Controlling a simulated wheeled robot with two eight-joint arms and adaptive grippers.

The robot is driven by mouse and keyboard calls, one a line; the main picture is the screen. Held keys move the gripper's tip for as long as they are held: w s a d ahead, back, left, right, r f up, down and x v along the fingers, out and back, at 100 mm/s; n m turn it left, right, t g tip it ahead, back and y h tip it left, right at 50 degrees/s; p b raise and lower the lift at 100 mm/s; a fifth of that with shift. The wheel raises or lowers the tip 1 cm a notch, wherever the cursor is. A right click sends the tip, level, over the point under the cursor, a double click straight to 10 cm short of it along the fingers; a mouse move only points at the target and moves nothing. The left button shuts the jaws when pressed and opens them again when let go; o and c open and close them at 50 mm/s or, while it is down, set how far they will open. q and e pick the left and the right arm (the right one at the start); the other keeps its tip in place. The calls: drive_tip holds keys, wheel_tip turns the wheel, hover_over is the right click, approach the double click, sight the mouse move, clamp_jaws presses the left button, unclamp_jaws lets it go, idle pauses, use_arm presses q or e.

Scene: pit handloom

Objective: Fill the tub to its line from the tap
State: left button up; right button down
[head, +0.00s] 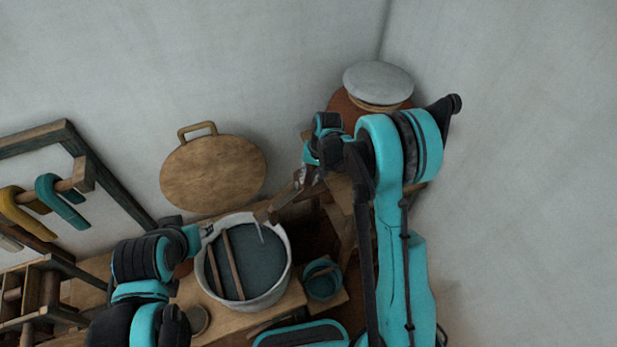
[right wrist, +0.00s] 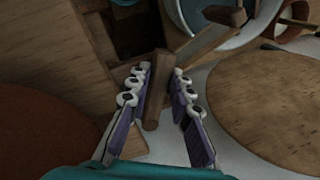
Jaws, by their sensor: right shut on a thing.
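The pale tub (head: 284,282) stands on a wooden bench and holds dark blue-grey liquid. Two thin wooden sticks (head: 233,262) lie across it. I cannot make out a fill line. A wooden tap spout (head: 272,211) reaches over the tub's back right rim, and a thin pale stream (head: 260,233) shows below it. My right gripper (head: 303,178) is at the tap, above and right of the tub. In the right wrist view my right gripper (right wrist: 158,78) is shut on a wooden tap handle (right wrist: 156,92). My left gripper (head: 207,231) is by the tub's left rim; its fingers are unclear.
A round wooden lid (head: 213,174) leans on the wall behind the tub. A small teal bucket (head: 322,279) stands right of the tub. A rack with yellow and teal yarn (head: 62,202) is at left. A covered pot (head: 378,83) sits in the back corner.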

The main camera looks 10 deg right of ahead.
drive_tip(key=d+n+b, duration=0.1)
drive_tip(key=n, duration=0.1)
drive_tip(key=d+n+g+b, duration=0.1)
drive_tip(key=d+n+b, duration=0.1)
drive_tip(key=n, duration=0.1)
drive_tip(key=shift+d, duration=0.2)
drive_tip(key=c, duration=1.3)
unclamp_jaws()
drive_tip(key=shift+c, duration=0.2)
wheel_tip(320, 180, up, 12)
drive_tip(key=d, duration=0.2)
drive_tip(key=shift+w+d, duration=0.15)
drive_tip(key=shift+w, duration=0.1)
drive_tip(key=shift+f, duration=0.1)
